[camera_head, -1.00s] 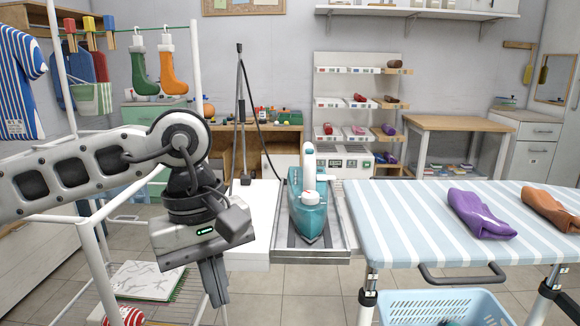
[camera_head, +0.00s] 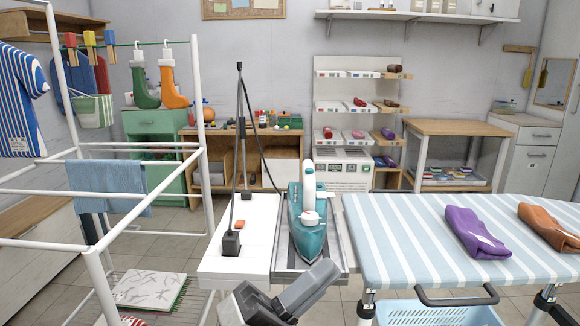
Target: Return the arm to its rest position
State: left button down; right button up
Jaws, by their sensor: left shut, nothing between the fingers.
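My left gripper (camera_head: 325,272) shows at the bottom middle, dark grey, with its fingers pointing up and to the right. It is shut and empty. The rest of the left arm is below the frame. The fingers appear just in front of the near edge of the metal tray (camera_head: 340,245), which holds a teal and white iron (camera_head: 307,222). I cannot tell whether they touch the tray. My right gripper is not in view.
A striped ironing board (camera_head: 395,225) with a purple folded cloth (camera_head: 472,232) and an orange one (camera_head: 552,228) is at right. A blue basket (camera_head: 440,315) is below it. A white drying rack (camera_head: 95,262) with a blue towel (camera_head: 108,184) fills the left.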

pick_arm(q)
jog(key=w+a+f+n+t+y+p, duration=0.1)
jog(key=a+f+n+t+y, duration=0.3)
jog(key=f+n+y, duration=0.55)
jog(key=w+a+f+n+t+y+p, duration=0.15)
jog(key=a+f+n+y, duration=0.4)
jog(key=n, duration=0.65)
jog(key=s+a+f+n+g+y, duration=0.2)
jog(key=s+a+f+n, duration=0.1)
jog(key=s+f, duration=0.2)
jog(key=s+a+f+n+g+y, duration=0.2)
jog(key=s+f, duration=0.4)
jog(key=f, duration=0.3)
jog(key=shift+s+a+n+g, duration=0.15)
jog(key=shift+a+n+g, duration=0.5)
jog(key=shift+a+n, duration=0.6)
